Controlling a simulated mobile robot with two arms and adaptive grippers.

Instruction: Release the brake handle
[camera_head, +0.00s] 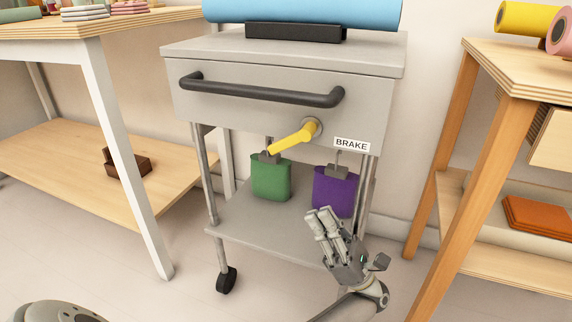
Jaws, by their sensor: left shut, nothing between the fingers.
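The yellow brake handle (291,139) sticks out from a round metal pivot on the front of the grey cart (235,107). It points left and slightly down from the pivot. A white label reading BRAKE (352,144) is to its right. My left gripper (320,213) is at the lower right, in front of the cart's lower shelf. It is shut and empty, with its fingers pointing up. It is below and a little right of the handle, apart from it. My right gripper is not in view.
A dark push bar (262,93) crosses the cart front above the handle. A green bag (271,180) and a purple bag (334,188) hang below it. Wooden tables stand left (95,26) and right (500,70). Floor in front of the cart is clear at left.

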